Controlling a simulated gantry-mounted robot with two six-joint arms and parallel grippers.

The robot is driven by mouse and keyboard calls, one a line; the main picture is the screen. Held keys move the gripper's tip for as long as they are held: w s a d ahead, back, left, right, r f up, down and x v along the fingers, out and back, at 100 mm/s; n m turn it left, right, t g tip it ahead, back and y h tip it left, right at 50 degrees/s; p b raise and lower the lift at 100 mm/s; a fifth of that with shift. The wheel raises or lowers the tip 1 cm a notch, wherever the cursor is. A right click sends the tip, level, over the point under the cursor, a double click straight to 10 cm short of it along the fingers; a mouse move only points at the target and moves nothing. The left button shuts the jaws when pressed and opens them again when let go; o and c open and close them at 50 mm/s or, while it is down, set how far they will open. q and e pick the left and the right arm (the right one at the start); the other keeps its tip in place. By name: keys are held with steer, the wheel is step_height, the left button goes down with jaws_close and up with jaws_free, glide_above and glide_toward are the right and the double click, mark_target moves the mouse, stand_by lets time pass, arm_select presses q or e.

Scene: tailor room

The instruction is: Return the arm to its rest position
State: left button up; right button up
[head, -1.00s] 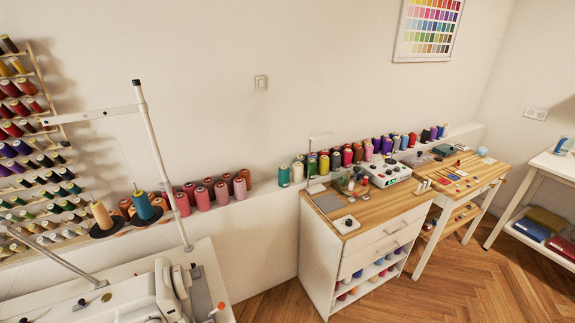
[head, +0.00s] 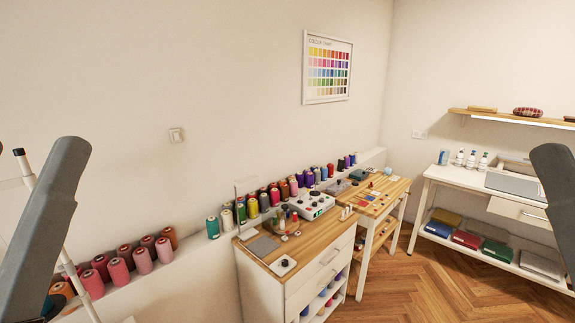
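Two dark grey arm links of mine show in the head view, one at the left edge and one at the right edge. Both rise upright into view, apart from the furniture in the picture. Neither gripper shows, so I cannot see whether they are open or hold anything.
A wooden-topped drawer cabinet (head: 318,239) with a white device (head: 312,206) stands against the wall. A small wooden table (head: 376,207) adjoins it. Thread spools line the ledge (head: 192,246). A white shelf table (head: 455,180) stands at right. Wooden floor (head: 420,285) between is clear.

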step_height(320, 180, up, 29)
steer(key=p, duration=2.5)
